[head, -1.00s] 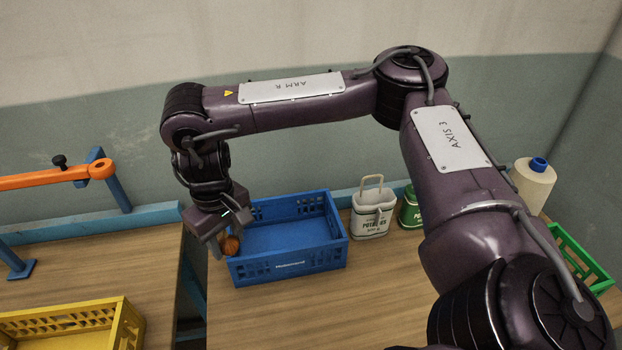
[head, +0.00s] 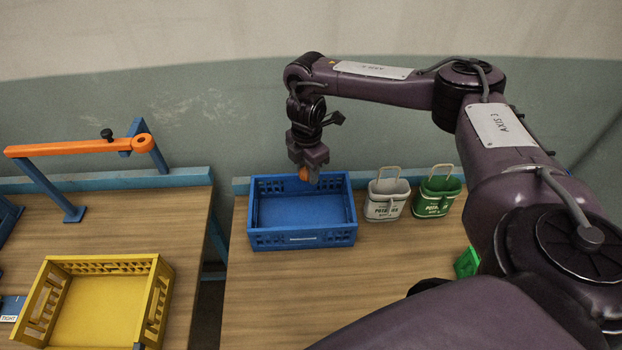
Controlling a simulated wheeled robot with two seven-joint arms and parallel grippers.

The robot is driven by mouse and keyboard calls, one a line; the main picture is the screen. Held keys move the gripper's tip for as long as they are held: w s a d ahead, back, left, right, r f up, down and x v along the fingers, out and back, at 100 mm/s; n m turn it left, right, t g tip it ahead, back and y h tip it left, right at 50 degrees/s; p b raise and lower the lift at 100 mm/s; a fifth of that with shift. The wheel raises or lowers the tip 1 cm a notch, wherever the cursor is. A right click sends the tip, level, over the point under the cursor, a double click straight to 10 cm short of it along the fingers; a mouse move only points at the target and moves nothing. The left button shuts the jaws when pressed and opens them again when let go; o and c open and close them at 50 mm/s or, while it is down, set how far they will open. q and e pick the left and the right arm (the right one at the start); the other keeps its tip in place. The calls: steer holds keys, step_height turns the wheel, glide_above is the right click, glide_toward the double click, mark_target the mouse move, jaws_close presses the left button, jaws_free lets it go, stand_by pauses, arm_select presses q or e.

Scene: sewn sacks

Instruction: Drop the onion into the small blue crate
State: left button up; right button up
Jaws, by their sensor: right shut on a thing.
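The small blue crate (head: 303,242) stands on the right-hand table, and its visible floor is bare. My right gripper (head: 309,176) is over the back part of the crate, pointing down. It is shut on the onion (head: 304,174), a small orange-brown ball that shows partly between the fingers. The onion appears to be above the crate's floor, near the back wall; its exact height is hard to tell. My left gripper is not in view.
A yellow crate (head: 158,300) and an orange bar (head: 75,147) are on the left table. A gap separates the tables.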

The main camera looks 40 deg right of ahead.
steer(key=shift+f+b, duration=0.45)
steer(key=shift+f, duration=0.05)
step_height(320, 180, down, 5)
steer(key=b, duration=0.4)
steer(key=shift+a, duration=0.1)
steer(key=o, duration=1)
step_height(320, 180, up, 8)
steer(key=shift+b, duration=0.35)
